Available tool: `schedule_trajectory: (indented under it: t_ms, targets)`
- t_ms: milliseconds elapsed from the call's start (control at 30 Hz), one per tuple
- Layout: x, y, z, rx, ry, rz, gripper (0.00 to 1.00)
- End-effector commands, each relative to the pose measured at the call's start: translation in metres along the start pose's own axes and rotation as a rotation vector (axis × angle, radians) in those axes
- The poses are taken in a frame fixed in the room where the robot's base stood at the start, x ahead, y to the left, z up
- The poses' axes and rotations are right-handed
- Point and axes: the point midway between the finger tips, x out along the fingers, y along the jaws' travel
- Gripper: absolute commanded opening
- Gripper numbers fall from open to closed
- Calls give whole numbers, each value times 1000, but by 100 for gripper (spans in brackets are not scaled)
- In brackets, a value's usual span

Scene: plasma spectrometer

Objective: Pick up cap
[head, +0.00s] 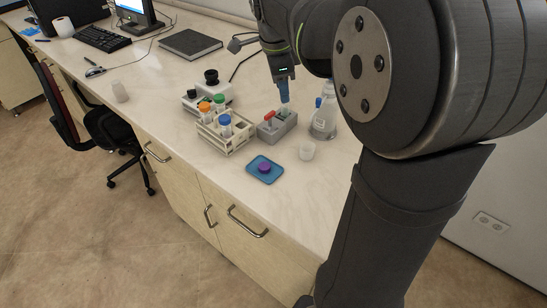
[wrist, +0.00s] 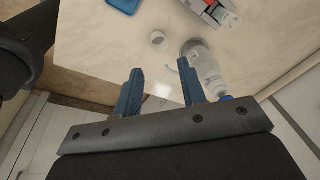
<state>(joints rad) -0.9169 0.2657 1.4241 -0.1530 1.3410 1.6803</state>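A small round purple cap (head: 264,168) sits on a blue tray (head: 254,174) near the front of the bench in the head view. A corner of the blue tray shows at the top of the wrist view (wrist: 123,4); the cap itself is not visible there. My gripper (head: 285,100) points down with blue fingers, over or near the grey block, behind and right of the tray. In the wrist view my gripper (wrist: 159,68) is open, with nothing between its fingers.
A grey block (head: 278,131) with a red-topped tube stands beside a glass flask (head: 323,125). A small white cup (head: 307,151) is right of the tray. A rack (head: 224,138) with colored-cap tubes stands behind left. The bench front left of the tray is clear.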

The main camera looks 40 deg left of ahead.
Motion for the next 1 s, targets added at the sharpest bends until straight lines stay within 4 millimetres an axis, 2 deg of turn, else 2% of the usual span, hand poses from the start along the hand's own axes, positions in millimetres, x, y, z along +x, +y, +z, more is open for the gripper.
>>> schedule_trajectory:
  t_ms: [33,200,400,567,667,1000]
  targets:
    - [9,1,12,71,-7,28,38]
    - [32,7,43,344,-9,117,38]
    - [48,14,67,560,12,185,38]
    - [56,16,73,622,22,204,38]
    - [68,20,74,627,24,208,38]
    - [140,34,77,625,24,207,38]
